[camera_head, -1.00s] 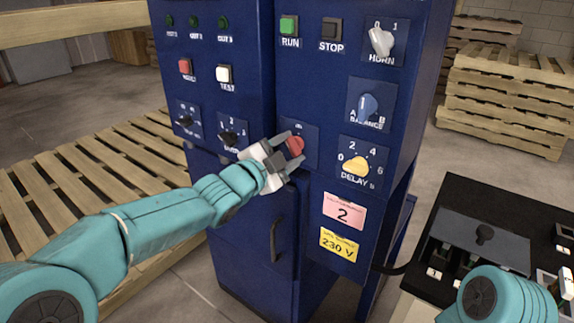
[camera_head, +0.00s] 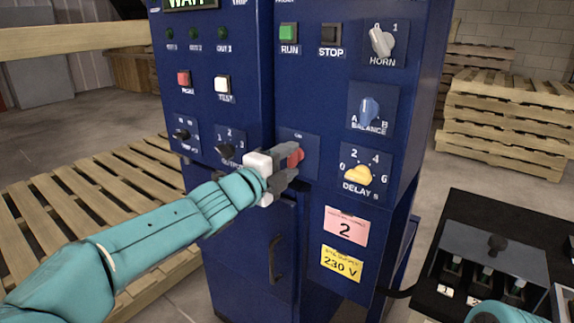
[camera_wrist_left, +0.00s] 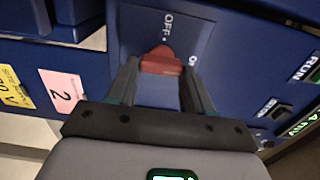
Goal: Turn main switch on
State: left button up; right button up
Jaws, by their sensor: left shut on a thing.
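The red main switch knob (camera_head: 296,156) sits on a blue plate on the front of the dark blue cabinet. It also shows in the left wrist view (camera_wrist_left: 161,62), beside the printed words OFF and ON. Its narrow end appears to lie toward the OFF dot. My left gripper (camera_head: 288,164) is at the knob, its fingers on either side of it and shut on it. Both fingers also show in the left wrist view (camera_wrist_left: 161,80). In the head view the fingers partly hide the knob. My right gripper is out of view.
RUN (camera_head: 289,34) and STOP (camera_head: 331,34) buttons are above the switch. HORN (camera_head: 382,42), BALANCE (camera_head: 369,109) and DELAY (camera_head: 357,174) knobs are to its right. A cabinet door handle (camera_head: 277,260) is below.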

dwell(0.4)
pick_arm(q)
jog(key=o, duration=1)
jog(key=shift+o, duration=0.2)
jog(key=b+v, duration=0.1)
jog(key=v, duration=1.5)
jog(key=shift+s, duration=0.2)
jog(key=shift+a, duration=0.1)
